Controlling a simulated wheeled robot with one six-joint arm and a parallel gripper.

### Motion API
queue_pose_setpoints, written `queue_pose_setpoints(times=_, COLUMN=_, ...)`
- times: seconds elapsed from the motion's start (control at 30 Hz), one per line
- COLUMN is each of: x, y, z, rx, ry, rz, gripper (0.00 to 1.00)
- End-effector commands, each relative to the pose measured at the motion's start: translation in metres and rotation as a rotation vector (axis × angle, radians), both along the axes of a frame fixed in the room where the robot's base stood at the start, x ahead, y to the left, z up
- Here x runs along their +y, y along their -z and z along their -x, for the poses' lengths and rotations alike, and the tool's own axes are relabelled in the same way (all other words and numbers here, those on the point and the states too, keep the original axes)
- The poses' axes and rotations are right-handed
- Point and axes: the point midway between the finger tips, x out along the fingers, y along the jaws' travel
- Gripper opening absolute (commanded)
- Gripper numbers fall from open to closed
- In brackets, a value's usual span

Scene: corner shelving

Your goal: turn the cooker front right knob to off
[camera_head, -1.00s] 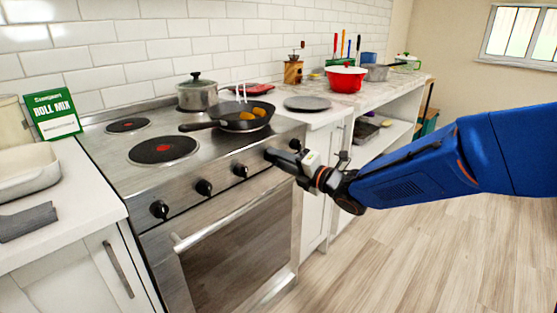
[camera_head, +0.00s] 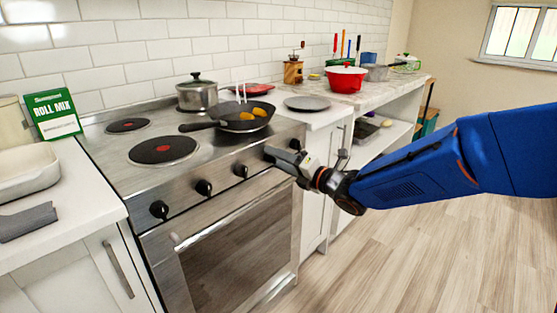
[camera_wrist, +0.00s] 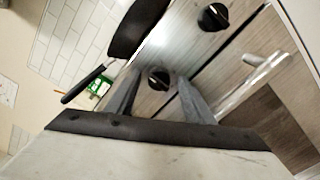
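The cooker (camera_head: 140,225) has a row of black knobs along its front panel. My gripper (camera_head: 271,154) is at the right part of this panel, to the right of a bare knob (camera_head: 240,170). Another dark knob (camera_head: 295,144) shows just beyond my gripper. In the wrist view my gripper's two grey fingers (camera_wrist: 158,84) stand apart, with a black knob (camera_wrist: 158,78) showing between their tips. I see gaps beside this knob and cannot tell whether either finger touches it. A second knob (camera_wrist: 213,17) with a pale mark lies outside the fingers.
A frying pan (camera_head: 232,117) with yellow food and a lidded pot (camera_head: 197,94) stand on the hob. The oven door handle (camera_head: 225,220) juts out below the knobs. Counters flank the cooker, and the wooden floor (camera_head: 400,260) in front is clear.

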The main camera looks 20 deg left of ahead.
Motion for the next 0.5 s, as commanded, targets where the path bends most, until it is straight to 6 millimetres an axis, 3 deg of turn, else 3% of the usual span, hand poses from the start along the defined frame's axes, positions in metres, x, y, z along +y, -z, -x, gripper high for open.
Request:
queue_pose_setpoints(times=0.33, x=-0.003, y=-0.001, z=0.001, rx=-0.001, ry=0.0, rz=-0.001, gripper=0.47)
queue_pose_setpoints(times=0.5, x=-0.021, y=-0.001, z=0.007, rx=-0.001, ry=0.003, rz=-0.001, gripper=0.47)
